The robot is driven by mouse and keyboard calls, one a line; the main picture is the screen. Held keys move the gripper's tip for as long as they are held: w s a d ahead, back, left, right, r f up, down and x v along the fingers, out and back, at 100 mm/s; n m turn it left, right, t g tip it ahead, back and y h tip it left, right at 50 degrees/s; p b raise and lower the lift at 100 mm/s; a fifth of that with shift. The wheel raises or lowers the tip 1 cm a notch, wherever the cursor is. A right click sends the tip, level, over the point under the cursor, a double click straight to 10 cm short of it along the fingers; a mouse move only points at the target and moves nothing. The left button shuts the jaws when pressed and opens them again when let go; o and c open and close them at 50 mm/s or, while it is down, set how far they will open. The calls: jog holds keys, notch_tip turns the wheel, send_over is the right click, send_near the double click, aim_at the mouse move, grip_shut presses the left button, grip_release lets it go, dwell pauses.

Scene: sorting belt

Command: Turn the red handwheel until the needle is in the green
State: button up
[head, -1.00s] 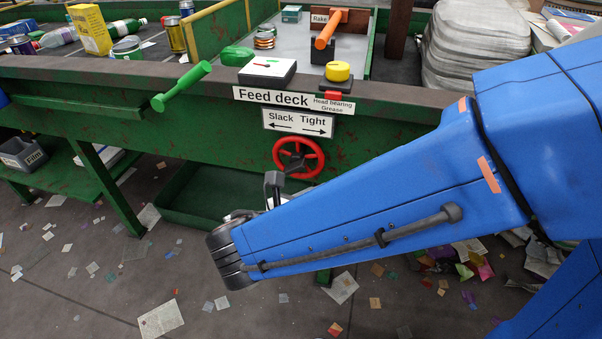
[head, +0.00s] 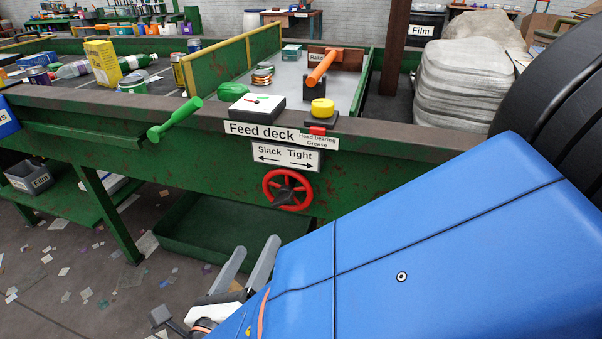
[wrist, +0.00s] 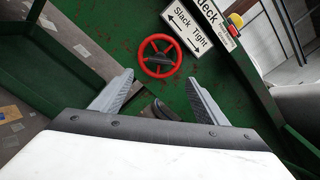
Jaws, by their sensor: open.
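The red handwheel (head: 287,190) is mounted on the green front panel, below a sign (head: 285,156) reading Slack and Tight with arrows left and right. It also shows in the wrist view (wrist: 160,56), ahead of the fingertips. A white gauge box (head: 257,107) with a small needle stands on the deck edge above; its coloured zones are too small to tell where the needle lies. My gripper (head: 256,250) is open and empty, below and left of the wheel, apart from it. In the wrist view its two fingers (wrist: 158,88) are spread wide below the wheel.
A green lever (head: 175,119) sticks out from the panel at left. A yellow knob (head: 322,107) and an orange handle (head: 322,67) stand on the deck. A green tray (head: 215,235) lies under the panel. Paper scraps litter the floor.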

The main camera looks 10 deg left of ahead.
aim_at(281, 203)
jog(key=w, duration=1)
jog(key=w+d, duration=0.1)
jog(key=w, duration=0.4)
jog(key=shift+d, duration=0.1)
jog(key=c, duration=1.1)
jog(key=shift+o, duration=0.2)
jog(key=shift+m, duration=0.3)
jog(key=m, duration=0.4)
jog(key=shift+m, duration=0.3)
jog(key=shift+d+m, duration=0.15)
jog(key=shift+m, duration=2.15)
jog(key=shift+s, duration=0.1)
